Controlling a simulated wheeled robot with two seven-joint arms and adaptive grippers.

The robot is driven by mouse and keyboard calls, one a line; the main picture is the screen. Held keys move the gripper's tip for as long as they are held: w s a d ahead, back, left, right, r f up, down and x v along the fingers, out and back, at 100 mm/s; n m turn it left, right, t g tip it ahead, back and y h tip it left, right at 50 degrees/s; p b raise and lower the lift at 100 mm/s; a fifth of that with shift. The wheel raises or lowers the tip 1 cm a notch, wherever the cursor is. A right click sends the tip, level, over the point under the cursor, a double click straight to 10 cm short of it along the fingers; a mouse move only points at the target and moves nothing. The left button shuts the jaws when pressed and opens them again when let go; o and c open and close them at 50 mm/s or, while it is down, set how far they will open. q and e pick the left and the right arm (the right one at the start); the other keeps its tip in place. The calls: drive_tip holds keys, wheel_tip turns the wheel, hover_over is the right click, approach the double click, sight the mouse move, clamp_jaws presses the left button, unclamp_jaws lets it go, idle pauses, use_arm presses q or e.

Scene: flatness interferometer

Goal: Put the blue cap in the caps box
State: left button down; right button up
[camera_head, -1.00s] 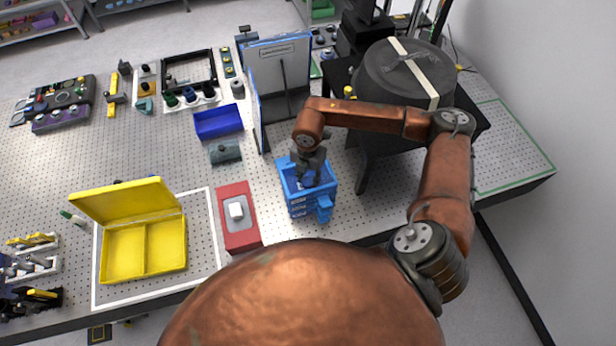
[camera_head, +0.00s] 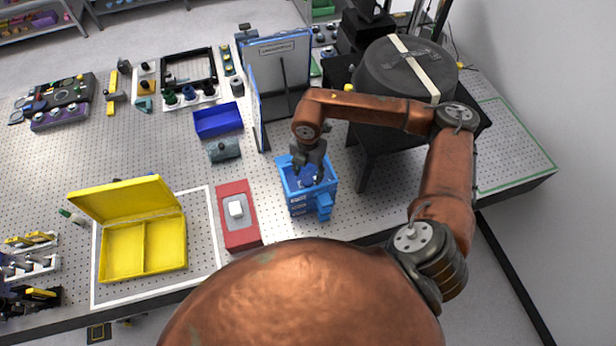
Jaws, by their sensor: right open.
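A darker blue piece, probably the blue cap (camera_head: 309,180), shows inside the box just below the fingers. The gripper partly hides it, so I cannot tell whether they touch. My left gripper is not in view.
A red block with a white piece (camera_head: 237,228) lies left of the box. An open yellow case (camera_head: 143,250) is farther left. A dark blue bin (camera_head: 217,121) and an upright panel (camera_head: 282,70) stand behind. A black drum (camera_head: 400,72) is at the right.

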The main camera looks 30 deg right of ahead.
sight(308, 180)
wheel_tip(308, 180, up, 10)
drive_tip(key=b, duration=0.2)
drive_tip(key=shift+f, duration=0.2)
